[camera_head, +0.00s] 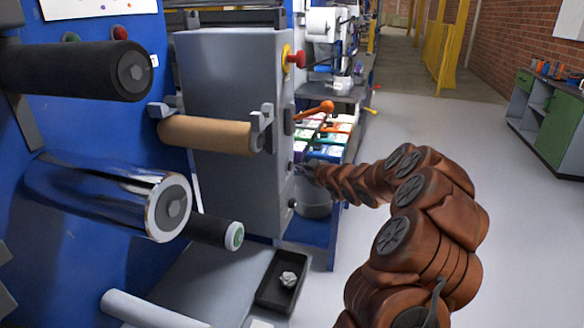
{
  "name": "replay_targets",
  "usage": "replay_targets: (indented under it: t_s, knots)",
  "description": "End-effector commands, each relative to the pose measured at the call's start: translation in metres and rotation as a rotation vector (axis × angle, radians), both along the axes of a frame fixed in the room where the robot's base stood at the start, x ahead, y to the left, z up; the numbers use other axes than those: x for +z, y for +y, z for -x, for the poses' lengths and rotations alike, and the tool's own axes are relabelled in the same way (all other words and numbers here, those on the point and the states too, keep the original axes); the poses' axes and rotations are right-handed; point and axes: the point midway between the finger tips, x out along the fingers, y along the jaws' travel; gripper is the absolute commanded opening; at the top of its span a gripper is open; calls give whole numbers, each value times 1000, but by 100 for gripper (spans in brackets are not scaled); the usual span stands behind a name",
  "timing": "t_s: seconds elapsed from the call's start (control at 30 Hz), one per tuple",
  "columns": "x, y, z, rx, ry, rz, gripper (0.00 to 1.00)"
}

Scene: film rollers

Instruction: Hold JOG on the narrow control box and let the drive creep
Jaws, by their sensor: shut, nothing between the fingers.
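The tall grey box (225,110) stands in the middle; it looks like the narrow control box. Its narrow right side carries a red mushroom button on a yellow base (295,58) near the top. Lower on that side are small dark controls, one of them a dark knob (292,204). No JOG label is legible. My gripper (302,168) is small in the view, at the lower part of that narrow side. It is shut and empty. Its tips are at or very near the box face; I cannot tell whether they touch a button.
A tan roller (208,135), a black roller (80,70) and a chrome roller (105,195) project from the blue machine at left. An orange lever (318,110) is above my gripper. A grey bucket (314,200) is below it. A black tray (280,285) lies low. Open floor is at right.

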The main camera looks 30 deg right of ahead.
Motion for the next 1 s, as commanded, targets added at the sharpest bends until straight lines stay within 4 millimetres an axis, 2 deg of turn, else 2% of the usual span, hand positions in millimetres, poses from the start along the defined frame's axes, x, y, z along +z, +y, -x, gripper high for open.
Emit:
replay_targets:
  t_s: [1.0]
  knots:
    - [0,6,-6,0,0,0,0]
